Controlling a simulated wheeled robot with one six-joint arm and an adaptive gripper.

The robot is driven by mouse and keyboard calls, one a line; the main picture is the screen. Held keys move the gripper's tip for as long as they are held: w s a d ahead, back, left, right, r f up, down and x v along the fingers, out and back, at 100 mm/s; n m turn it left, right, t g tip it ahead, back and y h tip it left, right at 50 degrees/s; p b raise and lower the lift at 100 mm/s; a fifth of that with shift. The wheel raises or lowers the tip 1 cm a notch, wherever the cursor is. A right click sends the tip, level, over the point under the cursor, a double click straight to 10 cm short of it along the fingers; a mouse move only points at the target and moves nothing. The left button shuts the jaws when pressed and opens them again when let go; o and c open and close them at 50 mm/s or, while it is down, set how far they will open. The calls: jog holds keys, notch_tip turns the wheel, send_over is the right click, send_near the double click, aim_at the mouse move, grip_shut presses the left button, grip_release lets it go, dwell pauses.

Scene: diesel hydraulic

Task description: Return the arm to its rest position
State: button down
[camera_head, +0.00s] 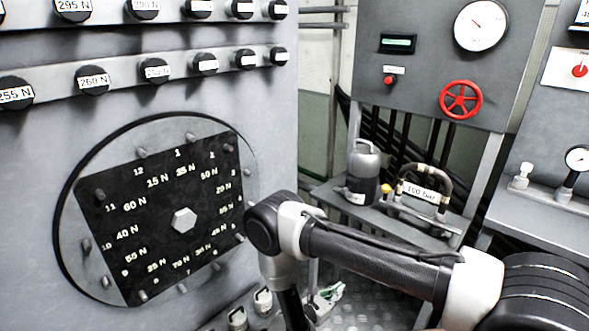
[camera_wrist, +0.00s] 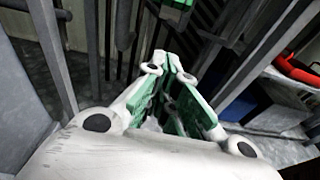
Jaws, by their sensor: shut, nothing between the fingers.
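My gripper (camera_wrist: 168,62) shows large in the wrist view, with white links and green pads. Its fingers come together at the tips, and nothing is between them. In the head view, a green and white part of my gripper (camera_head: 330,292) shows low, beside my arm, over the patterned metal floor. My arm reaches in from the lower right, and its elbow stands in front of the right edge of the round flange. The gripper appears apart from the panels and the shelf.
The round flange (camera_head: 75,235) with a black label plate (camera_head: 160,235) is on the left panel, below rows of labelled knobs. A metal shelf (camera_head: 330,193) holds a grey canister (camera_head: 364,170) and a hose (camera_head: 428,172). A red valve wheel (camera_head: 461,99) is on the back panel.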

jog(key=s+d+m+g+h, duration=0.1)
jog(key=s+d+g+h, duration=0.1)
jog(key=s+d, duration=0.25)
jog(key=s+d+r+m+g+y, duration=0.25)
jog(key=r+m+g, duration=0.2)
jog(key=r, duration=0.65)
jog(key=s+d+r+m+g+y, duration=0.2)
jog(key=s+r+m+g, duration=0.3)
jog(key=r, duration=0.7)
jog(key=d+r+m+g+y, duration=0.2)
jog(key=r+m+g, duration=0.2)
jog(key=r+m, duration=0.5)
jog(key=s+d+r+m+t+y, duration=0.2)
jog(key=s+r+t, duration=0.1)
jog(key=r, duration=0.5)
jog(key=s+d+r+m+t+y, duration=0.2)
jog(key=s+d+r+t+y, duration=0.1)
jog(key=r, duration=0.5)
jog(key=s+d+r+m+t+y, duration=0.2)
jog(key=s+r, duration=0.3)
jog(key=r, duration=0.3)
jog(key=shift+s+d+r+m+t, duration=0.3)
jog(key=shift+d+m+t, duration=0.2)
jog(key=shift+d, duration=0.2)
